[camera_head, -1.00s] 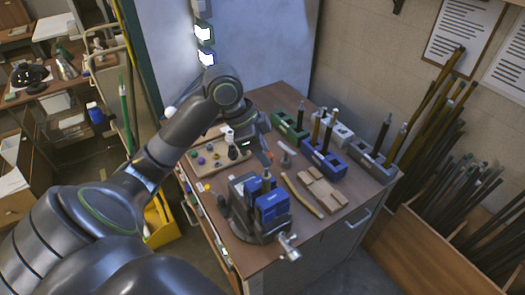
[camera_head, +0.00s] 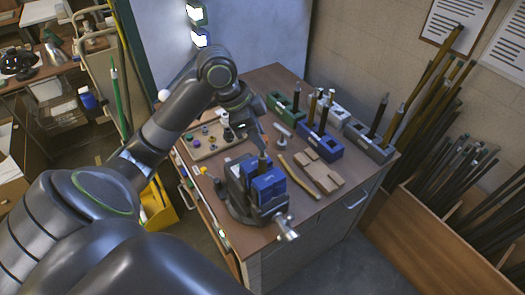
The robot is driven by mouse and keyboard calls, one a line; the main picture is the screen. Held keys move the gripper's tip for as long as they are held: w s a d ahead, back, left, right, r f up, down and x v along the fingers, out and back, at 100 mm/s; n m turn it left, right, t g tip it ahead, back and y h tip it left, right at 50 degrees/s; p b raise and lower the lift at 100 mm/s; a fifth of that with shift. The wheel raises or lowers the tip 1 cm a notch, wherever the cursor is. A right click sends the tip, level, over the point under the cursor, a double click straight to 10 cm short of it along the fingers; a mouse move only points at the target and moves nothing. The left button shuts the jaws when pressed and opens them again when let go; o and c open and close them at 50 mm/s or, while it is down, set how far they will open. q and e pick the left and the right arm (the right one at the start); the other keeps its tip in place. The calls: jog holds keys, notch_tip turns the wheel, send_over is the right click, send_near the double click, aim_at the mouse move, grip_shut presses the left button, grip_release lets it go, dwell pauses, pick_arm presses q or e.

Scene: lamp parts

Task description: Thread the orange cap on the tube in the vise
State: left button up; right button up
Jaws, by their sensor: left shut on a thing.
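The blue vise (camera_head: 268,187) stands at the near side of the bench, and a short dark tube (camera_head: 263,165) rises upright from between its jaws. My left gripper (camera_head: 262,142) reaches in from the left, just above the top of the tube. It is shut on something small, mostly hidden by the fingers. I cannot make out the orange cap clearly, nor whether what I hold touches the tube. My right gripper is not in view.
A wooden tray (camera_head: 205,147) with several small coloured caps lies left of the gripper. Blue (camera_head: 322,143), green (camera_head: 285,107) and grey (camera_head: 368,142) racks with upright tubes stand behind. Wooden pieces (camera_head: 318,172) lie right of the vise. A box of long rods (camera_head: 450,225) stands at right.

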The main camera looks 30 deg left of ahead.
pick_arm(q)
jog(key=shift+f+b, duration=0.35)
jog(key=shift+f, duration=0.5)
jog(key=shift+f, duration=0.35)
dwell(1.1)
jog(key=o, duration=0.4)
jog(key=shift+c, duration=0.2)
grip_shut()
jog(key=shift+s+f, duration=0.15)
jog(key=shift+f, duration=0.1)
